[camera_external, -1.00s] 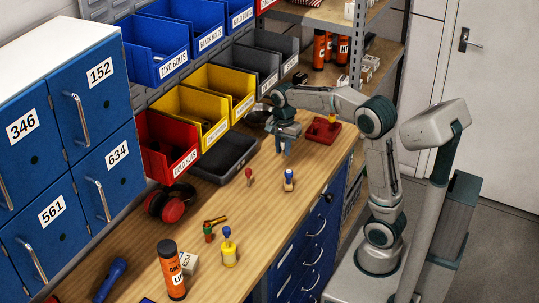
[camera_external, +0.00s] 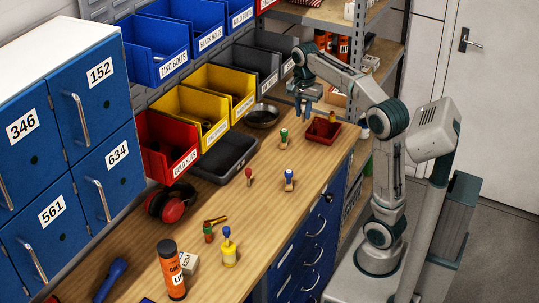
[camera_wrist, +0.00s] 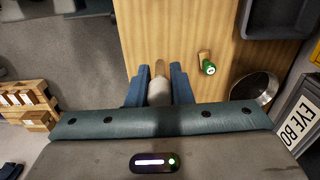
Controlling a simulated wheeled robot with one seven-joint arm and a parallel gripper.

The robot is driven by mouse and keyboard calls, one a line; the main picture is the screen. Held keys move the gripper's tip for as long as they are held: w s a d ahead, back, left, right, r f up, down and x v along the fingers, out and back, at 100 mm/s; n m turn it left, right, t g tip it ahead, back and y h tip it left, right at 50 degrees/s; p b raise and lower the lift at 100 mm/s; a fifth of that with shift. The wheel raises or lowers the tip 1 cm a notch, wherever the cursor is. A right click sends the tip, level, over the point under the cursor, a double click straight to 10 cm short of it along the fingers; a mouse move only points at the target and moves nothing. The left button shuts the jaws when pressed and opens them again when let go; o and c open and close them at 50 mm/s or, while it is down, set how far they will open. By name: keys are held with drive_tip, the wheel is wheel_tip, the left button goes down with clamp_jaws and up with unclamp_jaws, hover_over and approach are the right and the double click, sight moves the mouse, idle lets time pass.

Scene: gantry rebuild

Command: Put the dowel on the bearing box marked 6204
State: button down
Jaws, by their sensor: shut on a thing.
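My gripper (camera_external: 303,112) is raised above the far end of the wooden bench, left of the red tray. In the wrist view my gripper (camera_wrist: 158,88) is shut on a pale, tan-tipped cylinder, which looks like the dowel (camera_wrist: 159,69); the fingers hide its sides. The bearing box marked 6204 (camera_external: 190,263) is a small white box at the near end of the bench, partly behind an orange canister. My gripper is far from it. I cannot make out the dowel in the external view.
Near the box stand the orange canister (camera_external: 171,270), a yellow bottle (camera_external: 230,254) and a green-topped item (camera_external: 208,235). Green- (camera_external: 284,138), blue- (camera_external: 289,178) and red-topped (camera_external: 249,174) items stand mid-bench. A metal pan (camera_external: 262,117) and red tray (camera_external: 321,137) lie farther back.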

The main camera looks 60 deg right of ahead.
drive_tip(key=r, duration=0.5)
drive_tip(key=shift+w+a+r, duration=0.25)
drive_tip(key=shift+w+a, duration=0.05)
drive_tip(key=shift+w, duration=0.05)
drive_tip(key=w+a+n+p, duration=0.3)
drive_tip(key=w+a+n, duration=0.15)
drive_tip(key=a, duration=0.25)
drive_tip(key=n+p, duration=1)
drive_tip(key=n, duration=0.3)
hover_over(188, 258)
drive_tip(key=f, duration=1.1)
drive_tip(key=d+f, duration=0.1)
drive_tip(key=f, duration=0.5)
drive_tip(key=shift+f, duration=0.35)
drive_tip(key=shift+a+f, duration=0.45)
drive_tip(key=shift+f+p, duration=0.6)
drive_tip(key=shift+f, duration=1.25)
